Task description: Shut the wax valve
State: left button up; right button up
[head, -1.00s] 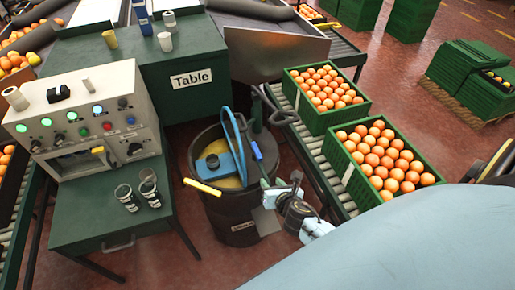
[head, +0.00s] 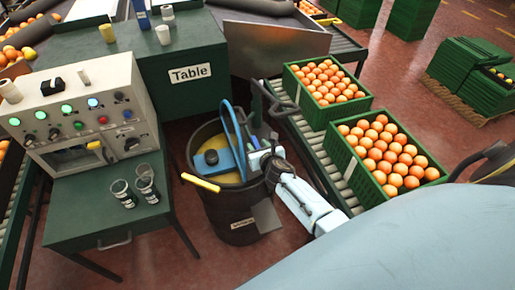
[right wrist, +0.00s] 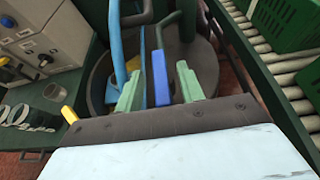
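A dark wax drum (head: 232,205) stands on the floor right of the green table, with yellowish wax inside. A blue pipe (head: 227,122) rises from it. A small blue valve lever (head: 254,142) sits at the drum's right rim, partly hidden by my gripper. A yellow handle (head: 200,182) sticks out at the drum's left front. My right gripper (head: 256,157) is at the drum's right rim by the lever. In the right wrist view, the two green fingers of the right gripper (right wrist: 160,78) are apart, with the blue lever (right wrist: 158,66) between them; I see gaps on both sides. My left gripper is out of view.
Green orange crates (head: 388,185) stand on the roller conveyor (head: 322,172) right of the drum. Left are a control panel (head: 85,118) and glass cups (head: 123,192) on the green stand (head: 75,215). A dark bent hose or handle (head: 270,98) is beside the drum.

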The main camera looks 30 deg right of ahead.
jog(key=shift+w+d+f, duration=0.1)
jog(key=shift+w+f, duration=0.1)
jog(key=shift+w, duration=0.2)
